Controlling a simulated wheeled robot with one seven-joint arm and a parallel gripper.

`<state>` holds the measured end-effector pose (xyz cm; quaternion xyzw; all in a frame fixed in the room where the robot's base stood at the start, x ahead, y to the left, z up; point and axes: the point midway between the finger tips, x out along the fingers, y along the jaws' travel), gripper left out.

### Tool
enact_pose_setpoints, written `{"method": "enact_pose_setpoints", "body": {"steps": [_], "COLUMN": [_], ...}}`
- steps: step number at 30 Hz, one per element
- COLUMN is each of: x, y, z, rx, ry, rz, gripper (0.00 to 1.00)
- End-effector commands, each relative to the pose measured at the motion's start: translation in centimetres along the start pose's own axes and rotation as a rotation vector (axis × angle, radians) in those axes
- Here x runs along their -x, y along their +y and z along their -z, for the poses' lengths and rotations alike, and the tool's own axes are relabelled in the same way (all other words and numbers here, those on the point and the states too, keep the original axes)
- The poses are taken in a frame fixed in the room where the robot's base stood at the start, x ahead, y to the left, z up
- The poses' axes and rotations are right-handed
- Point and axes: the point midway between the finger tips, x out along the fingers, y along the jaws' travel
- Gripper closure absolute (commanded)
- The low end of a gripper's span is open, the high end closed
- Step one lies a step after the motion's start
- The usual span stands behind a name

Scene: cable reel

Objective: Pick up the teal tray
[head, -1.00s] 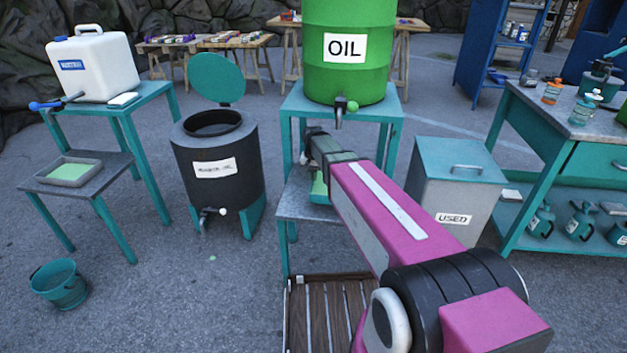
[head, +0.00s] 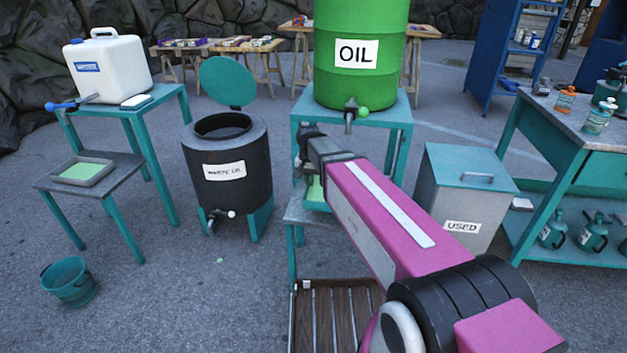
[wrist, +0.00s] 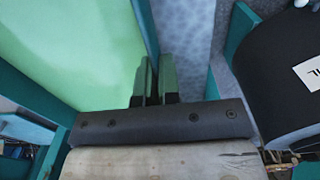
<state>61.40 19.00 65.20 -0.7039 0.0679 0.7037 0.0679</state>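The teal tray (head: 315,193) shows only in part in the head view, under the oil drum's tap and beside the end of my arm, which hides much of it. In the wrist view it fills the upper left, with a pale green inside (wrist: 70,50) and a teal rim. My gripper (wrist: 155,80) has its two dark green fingers close together at this rim, with the rim running between them. The gripper looks shut on it. The fingertips are hidden in the head view. I cannot tell whether the tray is clear of the grey lower shelf (head: 307,219).
The green oil drum (head: 361,80) stands above, on a teal stand (head: 398,112). The black waste oil drum (head: 228,190) with its lid open is to the left, the grey used bin (head: 443,205) to the right. A teal bucket (head: 69,282) stands on the floor at left.

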Motion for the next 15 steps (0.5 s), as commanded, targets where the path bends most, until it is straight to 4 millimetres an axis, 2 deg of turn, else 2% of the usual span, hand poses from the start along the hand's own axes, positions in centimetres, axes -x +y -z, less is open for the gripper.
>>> {"method": "enact_pose_setpoints", "body": {"steps": [6, 15], "x": [1.0, 1.6], "y": [-0.6, -1.1], "z": [-1.4, -2.4], "rx": [0.001, 0.000], "ry": [0.000, 0.000], "rz": [-0.001, -0.001], "gripper": [1.00, 1.00]}}
